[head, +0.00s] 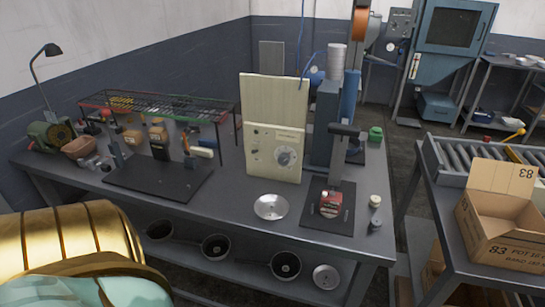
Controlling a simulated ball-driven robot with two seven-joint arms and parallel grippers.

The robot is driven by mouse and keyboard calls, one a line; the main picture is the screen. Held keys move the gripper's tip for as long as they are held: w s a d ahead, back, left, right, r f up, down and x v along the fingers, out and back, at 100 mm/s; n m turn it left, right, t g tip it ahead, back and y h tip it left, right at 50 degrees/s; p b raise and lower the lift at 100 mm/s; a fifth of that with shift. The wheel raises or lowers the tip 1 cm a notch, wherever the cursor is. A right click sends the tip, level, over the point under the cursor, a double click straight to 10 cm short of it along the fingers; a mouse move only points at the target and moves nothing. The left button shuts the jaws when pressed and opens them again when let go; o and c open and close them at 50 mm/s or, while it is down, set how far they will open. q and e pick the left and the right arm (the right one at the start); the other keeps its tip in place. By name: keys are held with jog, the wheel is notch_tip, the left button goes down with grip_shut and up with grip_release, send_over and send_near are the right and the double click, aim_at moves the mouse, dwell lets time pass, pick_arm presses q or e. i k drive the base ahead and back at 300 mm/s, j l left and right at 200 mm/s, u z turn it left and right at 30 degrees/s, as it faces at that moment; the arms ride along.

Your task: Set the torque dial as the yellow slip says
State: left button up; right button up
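The cream control box (258,155) stands upright on the workbench, with a tall cream board rising behind it. A round grey dial (286,157) sits on the right of its front face, and small knobs or buttons show to its left. The dial's markings and its setting are too small to read. I cannot make out a yellow slip in this view. Neither of my grippers shows; only a gold and teal part, which looks like mine, fills the lower left corner.
A silver dish (270,207) lies on the bench before the box. A press (328,130) stands to its right, with a red item (330,204) on its base. A black mat (160,182) and wire rack (150,106) are left. An open carton (500,220) is right.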

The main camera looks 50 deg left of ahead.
aim_at(284, 159)
jog(key=u, duration=1.3)
